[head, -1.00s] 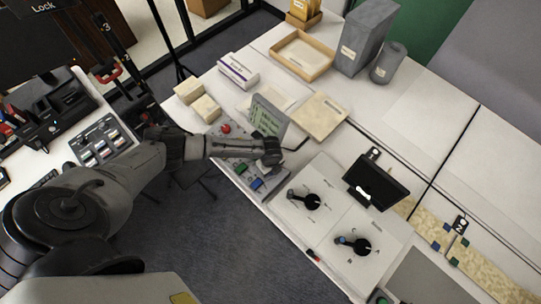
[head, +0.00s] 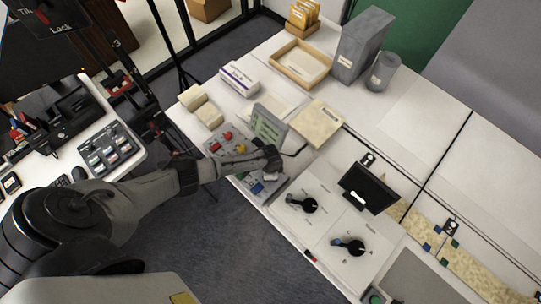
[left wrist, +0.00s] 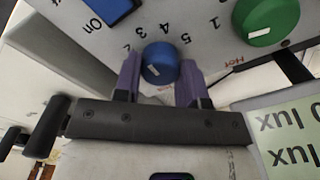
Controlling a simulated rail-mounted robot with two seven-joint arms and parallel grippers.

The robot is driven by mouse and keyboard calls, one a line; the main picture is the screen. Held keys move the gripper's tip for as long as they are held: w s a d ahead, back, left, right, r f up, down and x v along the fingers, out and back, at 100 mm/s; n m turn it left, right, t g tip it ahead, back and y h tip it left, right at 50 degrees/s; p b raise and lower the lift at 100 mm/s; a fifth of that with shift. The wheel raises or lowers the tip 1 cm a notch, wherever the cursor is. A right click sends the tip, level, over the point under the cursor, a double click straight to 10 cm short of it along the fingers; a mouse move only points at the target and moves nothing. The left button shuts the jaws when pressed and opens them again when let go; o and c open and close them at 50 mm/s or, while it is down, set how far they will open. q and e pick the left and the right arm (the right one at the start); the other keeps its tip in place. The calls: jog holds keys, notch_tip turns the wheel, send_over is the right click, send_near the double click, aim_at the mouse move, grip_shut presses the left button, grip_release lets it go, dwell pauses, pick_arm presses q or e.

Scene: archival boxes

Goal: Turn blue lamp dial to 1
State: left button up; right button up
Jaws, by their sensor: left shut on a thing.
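The blue dial (left wrist: 160,62) is a round knob with a short white mark, between the two purple fingers of my left gripper (left wrist: 160,82) in the left wrist view. The gripper is shut on it. The mark sits on the dial's lower left part; printed digits including 3, 4 and 5 arc above the dial in this upside-down view. Which digit the mark meets I cannot tell. My right gripper is not in view.
A green dial (left wrist: 265,18) sits close beside the blue one, and a blue On switch (left wrist: 108,10) lies on the other side. A grey lux display (head: 268,125) stands at the panel's back edge.

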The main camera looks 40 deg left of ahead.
pick_arm(q)
jog(key=n+p, duration=0.1)
jog(key=n, duration=0.2)
jog(key=shift+d+r+n, duration=0.1)
jog(key=shift+r+n, duration=0.05)
jog(key=shift+n, duration=0.25)
jog(key=n+p, duration=0.2)
jog(key=n, duration=0.2)
jog(key=n+p, duration=0.1)
jog(key=n, duration=0.3)
jog(key=shift+n+p, duration=0.45)
jog(key=shift+n, duration=1.35)
jog(key=o, duration=0.9)
